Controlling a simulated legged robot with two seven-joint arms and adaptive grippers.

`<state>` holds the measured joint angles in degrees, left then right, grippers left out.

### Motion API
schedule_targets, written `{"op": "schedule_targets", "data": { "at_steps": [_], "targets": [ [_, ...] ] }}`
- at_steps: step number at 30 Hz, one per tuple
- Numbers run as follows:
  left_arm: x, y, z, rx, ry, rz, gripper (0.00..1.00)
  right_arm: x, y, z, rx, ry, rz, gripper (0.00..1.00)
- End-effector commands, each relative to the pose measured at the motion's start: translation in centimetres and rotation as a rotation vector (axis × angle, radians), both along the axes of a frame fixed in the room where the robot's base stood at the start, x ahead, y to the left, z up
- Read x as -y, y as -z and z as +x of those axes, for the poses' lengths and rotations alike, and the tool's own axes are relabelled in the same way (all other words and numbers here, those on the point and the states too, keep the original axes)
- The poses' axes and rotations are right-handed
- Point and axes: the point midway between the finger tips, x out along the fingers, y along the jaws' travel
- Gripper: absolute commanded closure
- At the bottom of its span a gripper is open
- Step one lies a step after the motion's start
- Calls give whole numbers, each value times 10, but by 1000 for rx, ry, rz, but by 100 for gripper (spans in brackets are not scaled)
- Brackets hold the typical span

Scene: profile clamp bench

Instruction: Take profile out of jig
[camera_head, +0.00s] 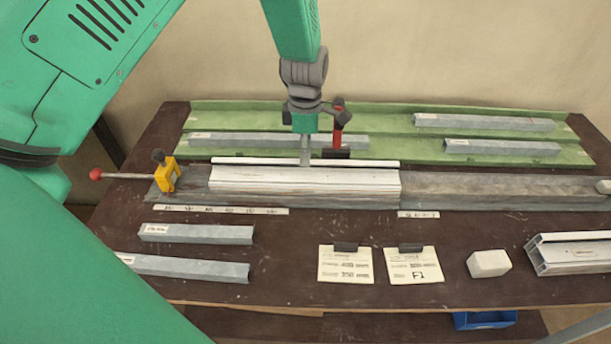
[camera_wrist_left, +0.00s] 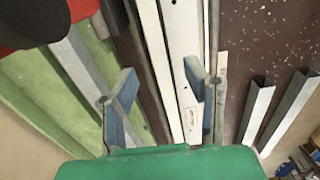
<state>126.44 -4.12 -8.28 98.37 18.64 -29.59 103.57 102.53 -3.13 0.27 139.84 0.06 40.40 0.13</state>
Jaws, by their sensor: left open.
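The pale aluminium profile (camera_head: 305,187) lies lengthwise in the grey jig (camera_head: 480,188) on the bench, left of the jig's middle. My left gripper (camera_head: 305,158) is above the profile's back edge, pointing down. In the left wrist view its open fingers (camera_wrist_left: 168,92) stand on either side of the profile (camera_wrist_left: 160,35), with nothing gripped. Whether a finger touches the profile cannot be told. A yellow clamp (camera_head: 166,176) with a red-knobbed rod is at the jig's left end. A red-handled toggle clamp (camera_head: 338,125) stands behind the profile, close to my gripper. My right gripper is out of view.
A green tray (camera_head: 380,112) with several grey tubes lies behind the jig. In front are two grey tubes (camera_head: 197,234), two paper cards (camera_head: 345,265), a white block (camera_head: 488,263) and another profile (camera_head: 568,256). The bench is bare between the tubes and cards.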

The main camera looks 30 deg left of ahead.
Motion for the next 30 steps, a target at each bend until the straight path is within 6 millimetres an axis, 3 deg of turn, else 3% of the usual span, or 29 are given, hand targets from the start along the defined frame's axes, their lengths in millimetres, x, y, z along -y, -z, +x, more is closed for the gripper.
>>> {"op": "schedule_targets", "data": {
  "at_steps": [6,14,15,18,30],
  "targets": [
    [-2,29,0,-3,0,-2,59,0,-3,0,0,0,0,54],
    [-2,32,0,0,0,0,59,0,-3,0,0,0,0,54],
    [-2,32,0,0,0,0,66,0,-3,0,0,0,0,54],
    [-2,32,0,0,0,0,100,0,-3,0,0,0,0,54],
    [-2,30,2,2,0,0,100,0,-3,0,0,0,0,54]
  ]
}}
